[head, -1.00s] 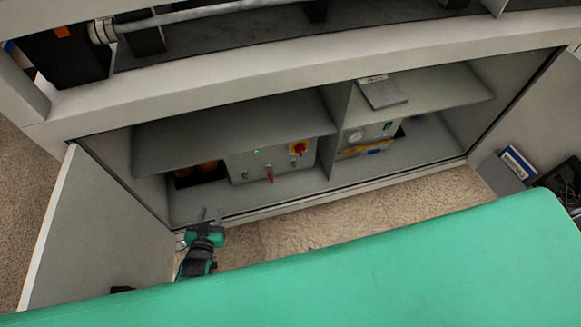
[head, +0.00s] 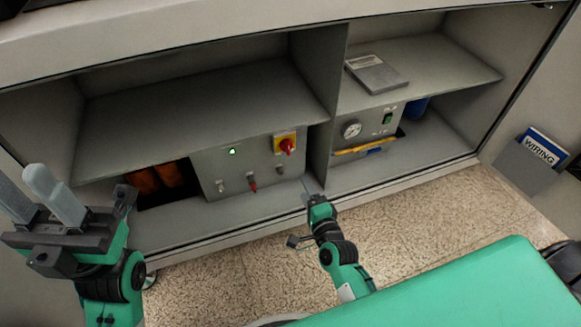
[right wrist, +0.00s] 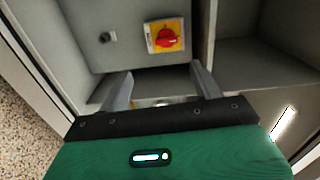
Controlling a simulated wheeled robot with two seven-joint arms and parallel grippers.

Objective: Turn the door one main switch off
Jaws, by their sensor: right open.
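The main switch (head: 287,143) is a red rotary handle on a yellow plate, at the upper right of a grey control panel (head: 207,174) in the cabinet's left bay. My right gripper (head: 308,187) is near the panel's lower right edge, below and right of the switch. In the right wrist view its fingers (right wrist: 158,86) are apart and empty, and not touching the switch. My left gripper (head: 32,188) is at the far left with its fingers apart and empty.
A green lamp (head: 232,152) is lit on the panel. A red toggle (head: 252,183) and small knobs sit below. A divider (head: 322,100) separates the right bay, with a gauge box (head: 362,129). A green surface (head: 480,290) is at the front right.

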